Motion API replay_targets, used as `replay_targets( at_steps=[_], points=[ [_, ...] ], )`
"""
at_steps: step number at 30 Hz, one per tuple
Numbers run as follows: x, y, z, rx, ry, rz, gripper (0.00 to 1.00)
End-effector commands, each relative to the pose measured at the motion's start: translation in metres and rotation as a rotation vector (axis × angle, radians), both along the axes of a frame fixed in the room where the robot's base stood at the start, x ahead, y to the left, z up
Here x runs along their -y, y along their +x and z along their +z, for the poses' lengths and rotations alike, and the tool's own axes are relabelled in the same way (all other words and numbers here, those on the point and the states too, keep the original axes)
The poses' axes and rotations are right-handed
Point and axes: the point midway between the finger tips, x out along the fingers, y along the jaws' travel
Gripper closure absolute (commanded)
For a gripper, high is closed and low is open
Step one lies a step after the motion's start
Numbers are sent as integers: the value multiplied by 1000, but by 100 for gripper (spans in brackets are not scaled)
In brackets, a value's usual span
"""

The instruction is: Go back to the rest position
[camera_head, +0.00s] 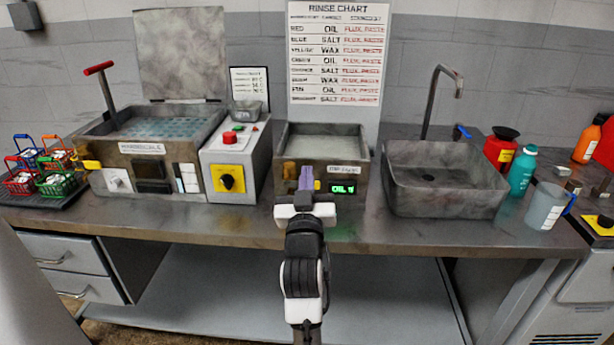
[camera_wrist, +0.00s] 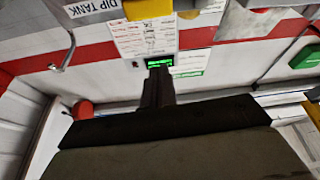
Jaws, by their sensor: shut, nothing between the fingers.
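My gripper (camera_head: 306,182) is shut and empty in the head view. It is in front of the small tank (camera_head: 347,172) with a lit green display (camera_head: 343,188). I cannot tell whether it touches the tank's front. In the wrist view my shut fingers (camera_wrist: 158,88) point toward a green lit display (camera_wrist: 160,62). A "DIP TANK" label (camera_wrist: 95,8) is at the wrist view's upper left. My arm hides part of the bench's front edge.
A larger tank (camera_head: 150,150) with a raised lid and a control box (camera_head: 235,160) stand left. Coloured baskets (camera_head: 58,183) are at far left. A sink (camera_head: 440,190) with a tall tap (camera_head: 432,105), bottles and a beaker (camera_head: 545,207) stand right. A rinse chart (camera_head: 337,60) hangs behind.

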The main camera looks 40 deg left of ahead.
Motion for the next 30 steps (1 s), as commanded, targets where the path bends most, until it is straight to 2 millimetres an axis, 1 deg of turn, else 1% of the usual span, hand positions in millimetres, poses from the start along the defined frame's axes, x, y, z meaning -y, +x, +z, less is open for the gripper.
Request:
replay_targets(
  at_steps=[1, 6, 9, 13, 19, 21, 23, 26, 27, 29, 30],
  points=[
    [7, -10, -13, 0, -1, 0, 100],
    [24, -38, -22, -1, -1, 0, 100],
    [30, -48, -26, -1, -1, -1, 100],
    [34, -56, -28, -1, -1, 0, 100],
    [36, -58, -27, 0, 0, -1, 100],
    [35, -60, -22, 11, 8, 6, 100],
    [32, -66, -11, 38, 30, 24, 100],
    [23, -89, 27, 137, 107, 92, 100],
    [20, -103, 48, 194, 152, 130, 100],
    [18, -130, 82, 292, 228, 195, 100],
    [19, -150, 105, 363, 282, 241, 100]
  ],
)
